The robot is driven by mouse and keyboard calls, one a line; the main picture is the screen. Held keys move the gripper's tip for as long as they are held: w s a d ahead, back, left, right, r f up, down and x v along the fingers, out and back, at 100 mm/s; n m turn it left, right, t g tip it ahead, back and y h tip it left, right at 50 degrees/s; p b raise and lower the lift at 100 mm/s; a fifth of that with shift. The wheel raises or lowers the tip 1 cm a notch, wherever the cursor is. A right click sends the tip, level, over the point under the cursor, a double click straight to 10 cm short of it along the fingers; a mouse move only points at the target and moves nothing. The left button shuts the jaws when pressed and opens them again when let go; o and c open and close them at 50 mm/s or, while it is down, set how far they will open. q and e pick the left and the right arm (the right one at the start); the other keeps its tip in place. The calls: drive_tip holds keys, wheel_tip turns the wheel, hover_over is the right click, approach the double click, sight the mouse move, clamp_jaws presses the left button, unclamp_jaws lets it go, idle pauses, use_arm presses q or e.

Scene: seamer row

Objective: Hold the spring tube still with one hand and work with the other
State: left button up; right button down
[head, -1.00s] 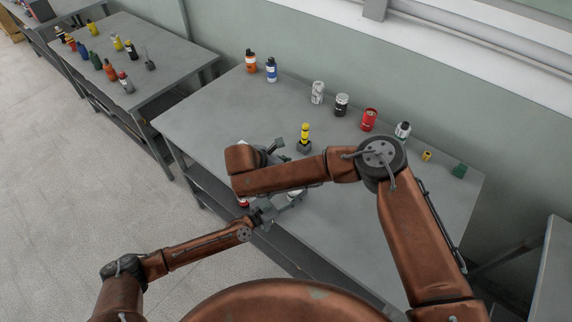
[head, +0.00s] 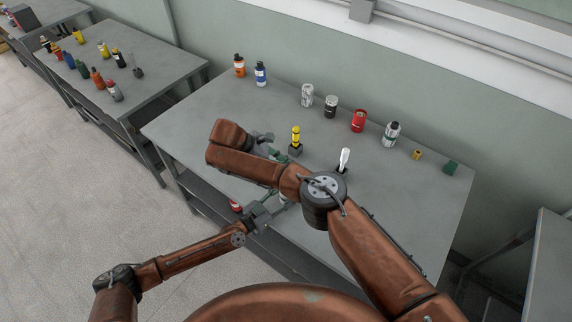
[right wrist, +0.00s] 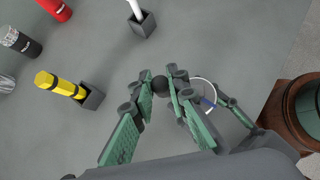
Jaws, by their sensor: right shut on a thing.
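My right gripper (right wrist: 160,86) is shut on a dark round thing (right wrist: 161,87) in the right wrist view; its pads are green. In the head view my right forearm covers most of that gripper. Beside it, the wrist view shows a white ring-shaped rim (right wrist: 212,92) with a little blue inside. My left gripper (head: 264,211) is at the table's front edge; its fingers (right wrist: 235,112) are at the rim, and whether they grip is unclear. A yellow tube with dark bands (head: 296,136) stands in a grey holder. I cannot tell which thing is the spring tube.
A white piece (head: 344,158) stands in another grey holder. Bottles and cans, including a red can (head: 359,121), line the table's back. A small red-and-white item (head: 236,206) shows by the front edge. The right part of the table (head: 420,205) is largely clear.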

use_arm(q)
drive_tip(key=shift+s+d+f, duration=0.1)
drive_tip(key=shift+f, duration=0.05)
use_arm(e)
drive_tip(key=shift+d+r, duration=0.1)
drive_tip(key=shift+d, duration=0.1)
drive_tip(key=c, duration=1.8)
unclamp_jaws()
drive_tip(key=shift+c, duration=0.2)
wheel_tip(320, 180, up, 10)
drive_tip(key=shift+f, duration=0.1)
use_arm(q)
drive_tip(key=o, duration=1.4)
drive_tip(key=shift+c, duration=0.2)
